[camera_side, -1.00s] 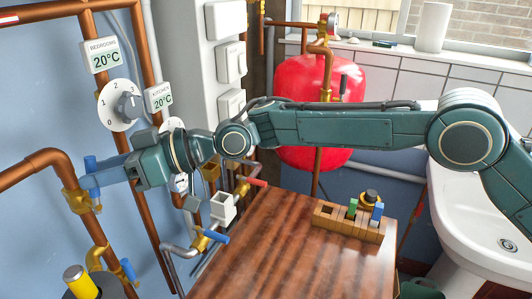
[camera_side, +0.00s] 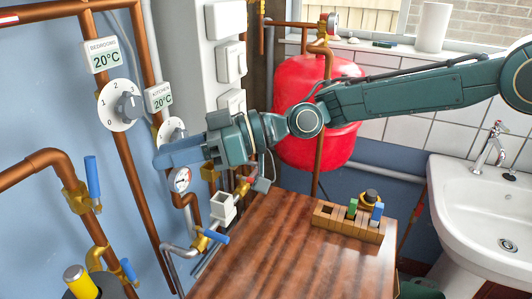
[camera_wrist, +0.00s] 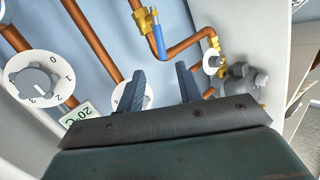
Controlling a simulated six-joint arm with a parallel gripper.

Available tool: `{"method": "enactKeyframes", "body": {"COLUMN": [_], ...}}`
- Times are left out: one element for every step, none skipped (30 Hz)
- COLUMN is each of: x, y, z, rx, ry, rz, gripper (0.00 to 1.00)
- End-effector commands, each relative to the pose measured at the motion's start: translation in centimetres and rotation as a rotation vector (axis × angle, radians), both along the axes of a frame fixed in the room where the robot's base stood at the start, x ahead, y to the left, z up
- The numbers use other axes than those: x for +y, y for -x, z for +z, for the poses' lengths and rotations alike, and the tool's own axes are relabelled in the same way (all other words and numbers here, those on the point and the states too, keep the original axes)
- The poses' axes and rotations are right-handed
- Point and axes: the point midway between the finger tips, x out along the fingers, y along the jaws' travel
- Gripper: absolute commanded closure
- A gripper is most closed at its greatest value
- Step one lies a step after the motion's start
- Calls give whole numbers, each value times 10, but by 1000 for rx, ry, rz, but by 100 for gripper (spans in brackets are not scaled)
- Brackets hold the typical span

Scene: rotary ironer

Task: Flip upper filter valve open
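In the side view, the upper filter valve (camera_side: 76,198) is brass on a copper pipe at the left. Its blue handle (camera_side: 93,180) stands nearly upright, beside the pipe. My gripper (camera_side: 160,158) is to the right of the handle and apart from it, pointing left. In the wrist view, my gripper (camera_wrist: 163,85) has its two dark fingers spread with nothing between them. A brass valve with a blue handle (camera_wrist: 158,40) shows beyond the fingers there; I cannot tell for sure which valve it is.
A numbered dial (camera_side: 120,105) and thermostats are on the wall behind. A wooden table (camera_side: 280,255) holds a small block rack (camera_side: 350,222). A pressure gauge (camera_side: 181,179) is just below my gripper.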

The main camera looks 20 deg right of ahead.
Motion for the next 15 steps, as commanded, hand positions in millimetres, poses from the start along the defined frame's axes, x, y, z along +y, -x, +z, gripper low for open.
{"method": "enactKeyframes", "body": {"x": [-3,-4,-4,-5,-5,-6,-6,-6,-6,-5,-5,-5,-5,-5,-5], "y": [1,1,1,1,1,2,2,2,2,1,1,1,1,1,1], "z": [0,1,1,1,1,1,1,1,1,1,1,1,1,1,1], "rx": [1,0,0,-1,-1,-1,-1,-1,-1,-1,-1,-1,-1,0,4], "ry": [0,0,0,0,0,0,0,0,0,0,0,0,0,0,-2], "rz": [0,1,1,1,1,2,2,2,2,1,1,1,1,1,1], "gripper": [64,64,64,64,64,64,64,64,64,64,64,64,70,76,84]}}
